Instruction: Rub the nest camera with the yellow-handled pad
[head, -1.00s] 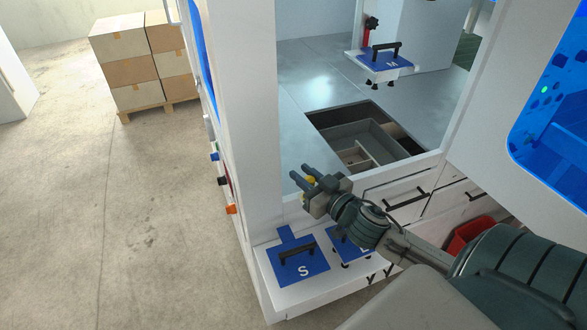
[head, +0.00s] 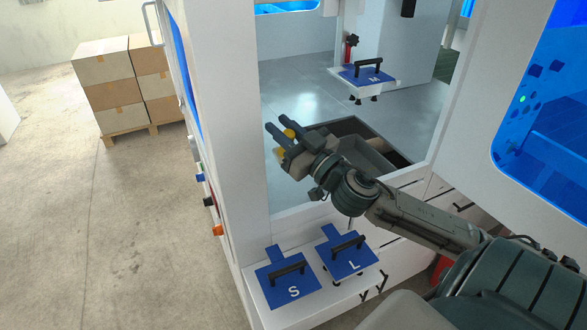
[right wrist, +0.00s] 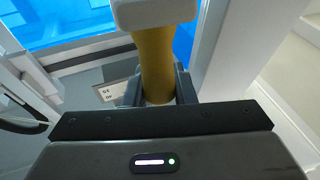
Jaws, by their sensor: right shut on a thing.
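My right gripper (head: 279,135) is shut on the yellow-handled pad (head: 290,133), just inside the machine's opening, above its grey deck. In the right wrist view, the yellow handle (right wrist: 154,62) stands between the fingers. The pad's pale block is at the top of that view, at the handle's far end. In the head view the gripper mostly hides the pad. I cannot pick out the nest camera for certain in either view. My left gripper is not in view.
A white post (head: 222,110) stands just left of my right gripper. A recessed drawer (head: 400,160) lies open in the deck behind the arm. The blue M plate (head: 367,75) is further back. Blue plates S (head: 287,277) and L (head: 347,256) rest on the front ledge.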

